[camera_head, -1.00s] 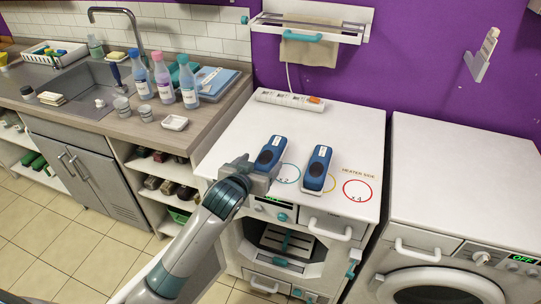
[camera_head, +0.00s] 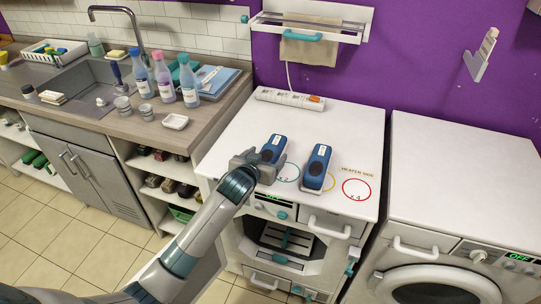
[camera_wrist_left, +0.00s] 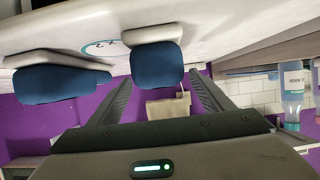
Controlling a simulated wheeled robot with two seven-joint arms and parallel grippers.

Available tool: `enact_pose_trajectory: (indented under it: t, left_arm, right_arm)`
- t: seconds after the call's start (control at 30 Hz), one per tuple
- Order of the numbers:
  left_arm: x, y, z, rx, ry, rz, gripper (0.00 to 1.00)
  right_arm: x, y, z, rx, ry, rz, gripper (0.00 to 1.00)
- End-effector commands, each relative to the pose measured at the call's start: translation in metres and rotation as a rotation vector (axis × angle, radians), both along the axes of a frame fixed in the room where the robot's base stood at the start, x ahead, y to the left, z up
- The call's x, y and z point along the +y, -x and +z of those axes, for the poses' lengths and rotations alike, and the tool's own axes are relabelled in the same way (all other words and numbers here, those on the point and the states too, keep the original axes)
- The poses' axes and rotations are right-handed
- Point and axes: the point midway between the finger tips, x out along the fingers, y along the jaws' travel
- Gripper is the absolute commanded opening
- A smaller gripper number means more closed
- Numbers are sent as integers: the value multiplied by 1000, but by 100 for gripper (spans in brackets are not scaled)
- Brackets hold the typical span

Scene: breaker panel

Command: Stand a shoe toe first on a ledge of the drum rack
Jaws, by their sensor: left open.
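Two blue shoes with white soles stand on the white machine top: the left shoe (camera_head: 274,147) and the right shoe (camera_head: 318,165). My left gripper (camera_head: 266,162) is at the near end of the left shoe, partly hiding it. In the left wrist view, the open fingers (camera_wrist_left: 160,92) point at the shoe (camera_wrist_left: 156,64), one to each side; I cannot tell whether they touch it. The other shoe (camera_wrist_left: 55,78) is outside the fingers. The drum rack (camera_head: 286,240) shows as a light frame with teal parts in the machine's front opening. My right gripper is out of view.
Printed circles mark the machine top, including a red one (camera_head: 357,190). A power strip (camera_head: 290,99) lies at its back. A second white machine (camera_head: 460,170) stands to the right. Bottles (camera_head: 164,78) and a small white dish (camera_head: 175,122) stand on the left counter.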

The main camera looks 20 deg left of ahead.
Motion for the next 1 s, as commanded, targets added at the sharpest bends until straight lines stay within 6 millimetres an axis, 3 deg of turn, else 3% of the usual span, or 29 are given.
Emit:
enact_pose_trajectory:
  t: [0.43, 1.0]
  left_arm:
    - [0, -39, -14, 0, -1, 0, 73]
    - [0, -42, -17, 1, 0, -1, 73]
  right_arm:
    - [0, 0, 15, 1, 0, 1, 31]
    - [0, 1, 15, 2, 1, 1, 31]
